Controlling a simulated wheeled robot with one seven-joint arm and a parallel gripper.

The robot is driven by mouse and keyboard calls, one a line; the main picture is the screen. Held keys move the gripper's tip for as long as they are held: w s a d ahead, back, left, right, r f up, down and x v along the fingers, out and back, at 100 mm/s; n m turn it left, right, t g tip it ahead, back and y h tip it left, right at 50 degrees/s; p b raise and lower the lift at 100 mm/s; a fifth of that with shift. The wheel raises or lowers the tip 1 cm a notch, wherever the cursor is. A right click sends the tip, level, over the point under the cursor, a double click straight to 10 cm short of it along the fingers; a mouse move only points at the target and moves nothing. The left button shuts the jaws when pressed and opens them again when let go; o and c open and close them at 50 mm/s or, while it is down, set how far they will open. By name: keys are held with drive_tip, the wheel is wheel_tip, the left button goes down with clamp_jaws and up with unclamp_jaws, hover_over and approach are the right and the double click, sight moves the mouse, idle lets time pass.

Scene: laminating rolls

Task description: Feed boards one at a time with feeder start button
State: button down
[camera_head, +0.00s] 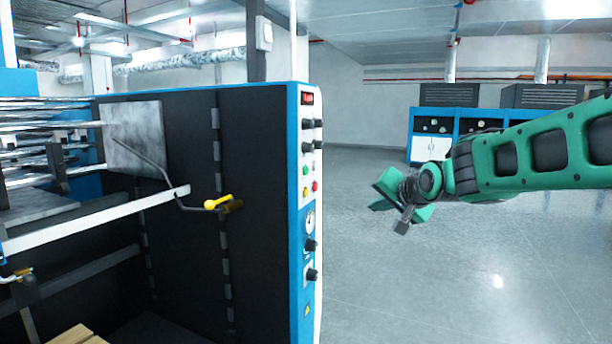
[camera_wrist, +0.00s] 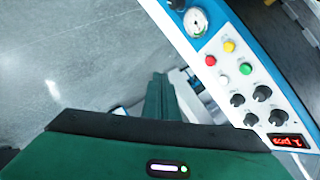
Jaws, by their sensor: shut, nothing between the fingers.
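The machine's control panel (camera_head: 306,215) is a narrow white and blue strip facing the open floor. It carries a green button (camera_head: 305,170), a yellow button (camera_head: 306,190) and a red button (camera_head: 315,187). In the wrist view the green button (camera_wrist: 246,68), yellow button (camera_wrist: 229,46), red button (camera_wrist: 210,60) and a white button (camera_wrist: 222,80) sit together. I cannot read which one is feeder start. My green gripper (camera_head: 380,198) is shut and empty, to the right of the panel, apart from it. Light wooden pieces (camera_head: 76,335) show at the bottom left; I cannot tell whether they are boards.
Black knobs, a gauge (camera_wrist: 196,21) and a red display (camera_wrist: 287,141) share the panel. A yellow-handled crank (camera_head: 218,203) and white bar (camera_head: 100,222) stick out on the machine's left. Grey floor (camera_head: 450,280) is clear at right. Blue cabinets (camera_head: 435,135) stand far behind.

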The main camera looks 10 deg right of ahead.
sight(306, 170)
drive_tip(key=w+a+r+t+y, duration=0.2)
drive_tip(key=w+a+r, duration=0.3)
drive_tip(key=r, duration=0.1)
drive_tip(key=shift+w+r+m+t, duration=0.25)
drive_tip(key=shift+r+m+t, duration=0.1)
drive_tip(key=shift+m+t, duration=0.05)
drive_tip(key=shift+a, duration=0.15)
drive_tip(key=w+a, duration=0.5)
drive_tip(key=a, duration=0.2)
idle(1.7)
drive_tip(key=shift+w+a, duration=0.1)
drive_tip(key=shift+w, duration=0.05)
drive_tip(key=shift+a, duration=0.2)
